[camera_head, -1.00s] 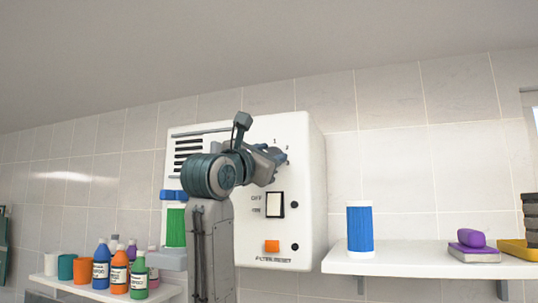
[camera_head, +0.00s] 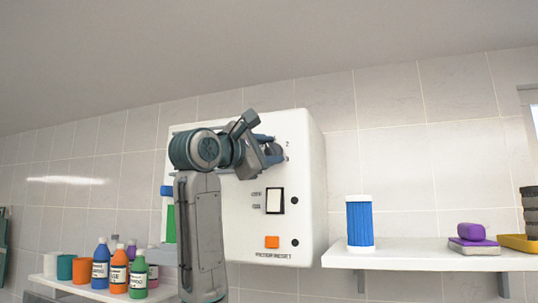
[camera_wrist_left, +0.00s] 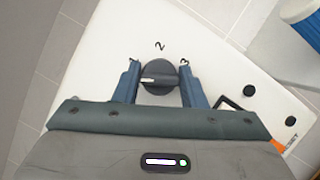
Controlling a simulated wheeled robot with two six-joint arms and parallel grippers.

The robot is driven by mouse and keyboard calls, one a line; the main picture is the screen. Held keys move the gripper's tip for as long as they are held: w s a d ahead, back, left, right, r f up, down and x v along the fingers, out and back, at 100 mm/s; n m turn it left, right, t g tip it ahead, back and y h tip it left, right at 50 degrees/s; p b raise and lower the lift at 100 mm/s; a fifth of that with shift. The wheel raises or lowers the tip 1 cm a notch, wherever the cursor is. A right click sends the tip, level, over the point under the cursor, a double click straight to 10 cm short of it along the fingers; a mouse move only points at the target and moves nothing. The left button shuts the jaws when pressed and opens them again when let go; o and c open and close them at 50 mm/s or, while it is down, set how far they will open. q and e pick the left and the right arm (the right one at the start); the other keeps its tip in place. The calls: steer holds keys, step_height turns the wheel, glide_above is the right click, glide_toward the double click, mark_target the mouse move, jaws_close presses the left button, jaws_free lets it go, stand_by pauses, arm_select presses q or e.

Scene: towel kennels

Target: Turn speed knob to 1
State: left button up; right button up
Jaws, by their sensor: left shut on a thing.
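The speed knob (camera_wrist_left: 160,77) is a round dark knob with a white pointer line, on the white control box (camera_head: 235,240). My left gripper (camera_head: 270,152) is shut on the knob, with one blue finger on each side of it in the left wrist view (camera_wrist_left: 160,84). The pointer lies roughly level and leftward in that view. The numeral 2 (camera_wrist_left: 160,46) shows above the knob and the 3 (camera_wrist_left: 184,62) at its upper right. The numeral 1 is not visible. In the head view the gripper mostly hides the knob. My right gripper is not in view.
Below the knob are a rocker switch (camera_head: 275,201), an orange filter reset button (camera_head: 272,242) and black dots. Several bottles (camera_head: 119,268) stand on the left shelf.

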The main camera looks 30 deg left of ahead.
arm_select(q)
steer(key=m+g, duration=0.2)
steer(key=m, duration=0.3)
steer(key=shift+f, duration=0.1)
steer(key=shift+w+f, duration=0.1)
stand_by(0.6)
steer(key=o, duration=1)
steer(key=shift+d, duration=0.1)
steer(key=shift+r, duration=0.2)
steer(key=shift+s, duration=0.2)
steer(key=shift+s+a+b, duration=0.3)
steer(key=shift+s+b, duration=0.5)
steer(key=shift+s, duration=0.95)
steer(key=shift+s+a+b, duration=0.25)
steer(key=shift+s+b, duration=0.5)
steer(key=shift+s, duration=1.05)
steer(key=shift+s+a+b, duration=0.3)
steer(key=shift+s+b, duration=0.5)
steer(key=shift+s, duration=0.95)
